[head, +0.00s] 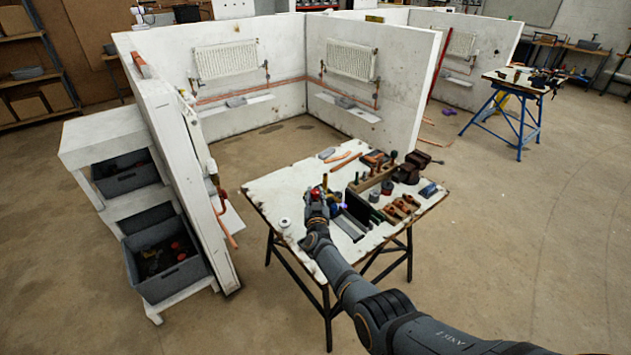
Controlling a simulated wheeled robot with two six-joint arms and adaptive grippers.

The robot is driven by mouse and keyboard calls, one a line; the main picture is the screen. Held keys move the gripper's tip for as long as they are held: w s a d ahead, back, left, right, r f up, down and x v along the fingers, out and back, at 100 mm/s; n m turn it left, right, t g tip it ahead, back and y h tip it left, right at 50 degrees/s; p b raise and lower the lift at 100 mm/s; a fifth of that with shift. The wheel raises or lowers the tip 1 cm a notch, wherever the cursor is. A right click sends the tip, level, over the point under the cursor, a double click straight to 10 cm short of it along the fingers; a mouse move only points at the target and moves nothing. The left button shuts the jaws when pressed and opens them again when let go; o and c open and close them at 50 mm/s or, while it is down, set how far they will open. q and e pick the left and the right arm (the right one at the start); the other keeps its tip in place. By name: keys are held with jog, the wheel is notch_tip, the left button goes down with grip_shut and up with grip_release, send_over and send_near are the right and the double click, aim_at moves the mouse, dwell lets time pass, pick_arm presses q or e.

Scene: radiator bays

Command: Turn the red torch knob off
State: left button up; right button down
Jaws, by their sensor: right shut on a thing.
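The red torch knob (316,193) shows as a small red spot at the near left part of the white worktable (268,188). My right gripper (317,203) is at the knob and shut on it, its fingers small and dark in the head view. The gripper and wrist hide much of the torch body. A small blue-violet glow (343,206) shows just right of the gripper, seemingly at the torch's nozzle. The knob's turned position is too small to tell. My left gripper is out of view.
Right of the gripper stand a wooden tool rack (371,180), a dark vise (411,168) and pipe fittings (400,208). A white roll (284,222) lies at the table's left edge. A white partition (185,165) stands left.

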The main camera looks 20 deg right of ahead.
aim_at(315, 191)
jog(key=shift+m+g+h+b, duration=0.35)
jog(key=shift+m+h, duration=0.25)
jog(key=shift+h, duration=0.3)
jog(key=shift+f+m+g+h+b, duration=0.1)
jog(key=shift+m+g+h+b, duration=0.15)
jog(key=shift+m+h+b, duration=0.35)
jog(key=shift+h, duration=0.3)
jog(key=shift+s, duration=0.1)
jog(key=c, duration=1)
grip_release()
notch_tip(315, 191, up, 10)
jog(key=shift+r, duration=0.1)
